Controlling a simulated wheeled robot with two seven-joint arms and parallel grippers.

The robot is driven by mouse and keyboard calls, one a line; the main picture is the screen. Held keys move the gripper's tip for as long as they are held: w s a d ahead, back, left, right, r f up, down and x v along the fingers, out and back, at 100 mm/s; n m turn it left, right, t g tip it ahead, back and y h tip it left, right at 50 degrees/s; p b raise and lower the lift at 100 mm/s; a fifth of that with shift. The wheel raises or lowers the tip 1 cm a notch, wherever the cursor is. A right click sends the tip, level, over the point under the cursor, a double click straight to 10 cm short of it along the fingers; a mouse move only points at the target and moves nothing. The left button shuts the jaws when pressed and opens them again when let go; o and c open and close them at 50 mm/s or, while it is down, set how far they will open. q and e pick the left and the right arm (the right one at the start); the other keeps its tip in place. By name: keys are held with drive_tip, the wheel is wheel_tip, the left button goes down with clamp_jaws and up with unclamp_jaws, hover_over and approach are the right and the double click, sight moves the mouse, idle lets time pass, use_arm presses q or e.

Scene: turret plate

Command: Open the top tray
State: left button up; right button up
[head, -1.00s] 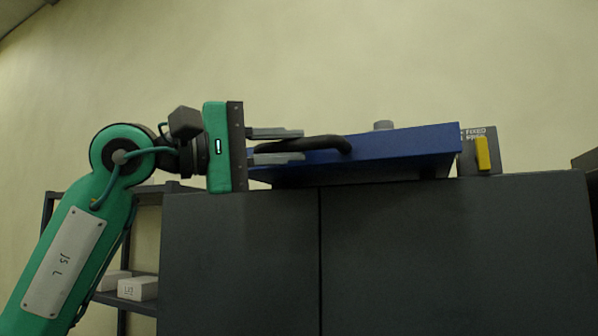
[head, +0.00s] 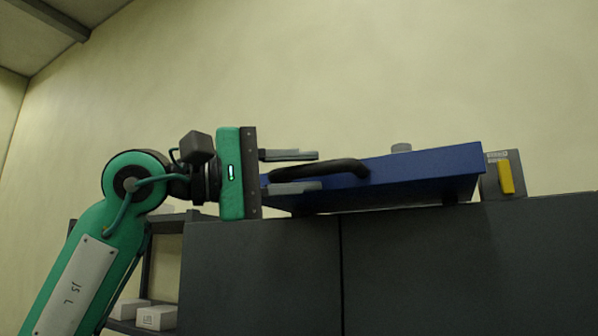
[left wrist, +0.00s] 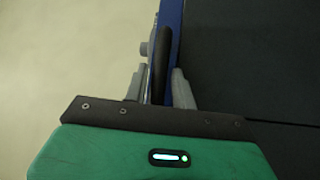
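A blue tray (head: 430,175), a flat slab seen from low down, sits on top of the dark cabinet. It has a curved black handle (head: 345,169) on its near left side; the handle also shows in the left wrist view (left wrist: 161,62). My left gripper (head: 305,171) reaches in from the left with its grey fingers on either side of the handle. In the left wrist view the fingers (left wrist: 161,88) stand apart with the handle between them and slim gaps beside it. My right gripper is out of view.
The dark grey cabinet (head: 420,260) fills the lower right. A grey block with a yellow part (head: 506,178) stands right of the tray. A small grey knob (head: 401,147) shows above the tray. A shelf with white boxes (head: 155,318) stands behind my left arm.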

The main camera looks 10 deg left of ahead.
use_arm(q)
drive_tip(key=shift+s+a+f, duration=0.1)
drive_tip(key=shift+s+a, duration=0.05)
drive_tip(key=shift+a, duration=0.15)
drive_tip(key=b+v, duration=0.4)
drive_tip(key=v, duration=0.9)
drive_tip(key=shift+b, duration=0.3)
